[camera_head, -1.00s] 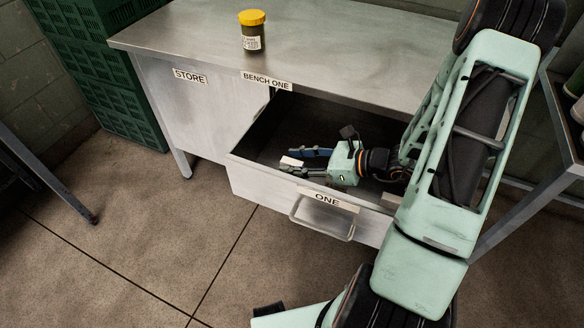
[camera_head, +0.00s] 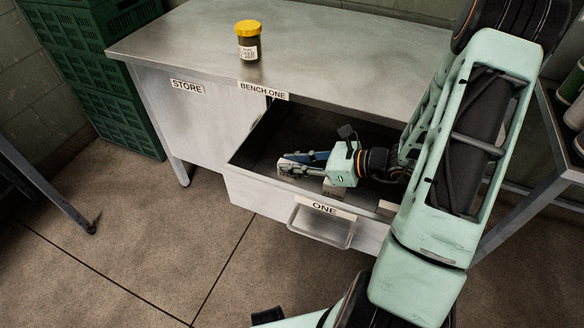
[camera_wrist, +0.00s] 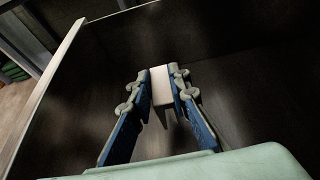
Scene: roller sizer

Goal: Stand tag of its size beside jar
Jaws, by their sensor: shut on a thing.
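A jar (camera_head: 248,42) with a yellow lid and a white label stands upright on the bench top. My gripper (camera_head: 283,163) is inside the open drawer marked ONE, below and in front of the jar. In the wrist view my gripper (camera_wrist: 164,88) is shut on a white tag (camera_wrist: 160,78), held between the fingertips. The writing on the held tag cannot be read. Another pale tag (camera_head: 336,189) shows in the drawer below my gripper, and part of a further one (camera_head: 387,207) lies to the right.
The open drawer (camera_head: 262,190) has raised walls around my gripper. The steel bench top (camera_head: 330,50) is clear around the jar. Signs read STORE (camera_head: 187,87) and BENCH ONE (camera_head: 263,92). Green crates (camera_head: 100,80) are stacked at the left. Another table stands at the right.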

